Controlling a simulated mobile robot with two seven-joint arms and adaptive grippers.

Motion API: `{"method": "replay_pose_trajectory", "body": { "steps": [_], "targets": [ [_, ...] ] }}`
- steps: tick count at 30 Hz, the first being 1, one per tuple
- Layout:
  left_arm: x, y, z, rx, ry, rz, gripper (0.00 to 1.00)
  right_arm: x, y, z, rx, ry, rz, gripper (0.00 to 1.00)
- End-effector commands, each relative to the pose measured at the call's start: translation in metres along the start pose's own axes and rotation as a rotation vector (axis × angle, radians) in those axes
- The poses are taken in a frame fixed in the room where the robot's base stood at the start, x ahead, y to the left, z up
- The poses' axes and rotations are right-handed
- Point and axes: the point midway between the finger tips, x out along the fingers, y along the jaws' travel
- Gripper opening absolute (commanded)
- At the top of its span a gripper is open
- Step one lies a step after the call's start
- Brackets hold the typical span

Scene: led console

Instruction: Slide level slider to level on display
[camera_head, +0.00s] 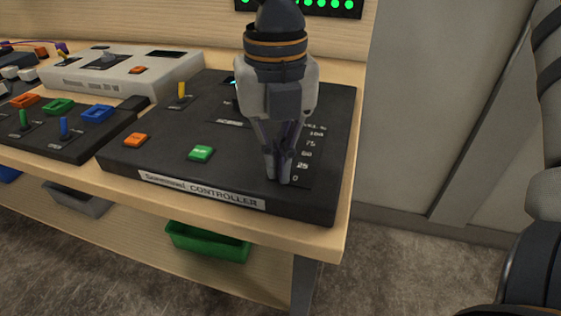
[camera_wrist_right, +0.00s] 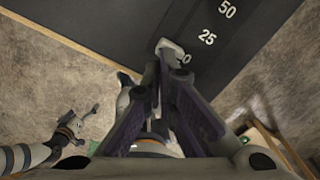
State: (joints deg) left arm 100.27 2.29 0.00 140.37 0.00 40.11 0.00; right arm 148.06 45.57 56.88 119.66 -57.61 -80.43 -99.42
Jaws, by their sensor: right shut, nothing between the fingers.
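The dark controller console (camera_head: 130,160) lies on the wooden table. Its level scale (camera_head: 308,155), marked from 0 up to 100, runs along its right side. My right gripper (camera_head: 279,182) points down with its fingers shut and empty, by the scale's low end near 0 and 25. In the wrist view, a pale piece (camera_wrist_right: 168,47) sits at the fingertips beside the 0; I cannot tell whether it is the slider knob. The console's display (camera_head: 231,80) is mostly hidden behind my right gripper, and its reading is not legible.
The console has an orange button (camera_head: 136,140), a green button (camera_head: 201,153) and a yellow lever (camera_head: 182,92). Other control panels (camera_head: 70,140) stand to the left. A green bin (camera_head: 208,242) is under the table. The table's right edge is close to the console.

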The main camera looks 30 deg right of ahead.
Motion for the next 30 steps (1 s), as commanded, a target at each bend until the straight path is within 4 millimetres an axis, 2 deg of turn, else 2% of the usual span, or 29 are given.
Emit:
{"method": "replay_pose_trajectory", "body": {
  "steps": [30],
  "targets": [
    [-0.001,0.000,-0.001,0.000,0.004,0.000,1.00,0.000,-0.011,0.019,0.002,0.000,0.000,0.00]
  ]
}}
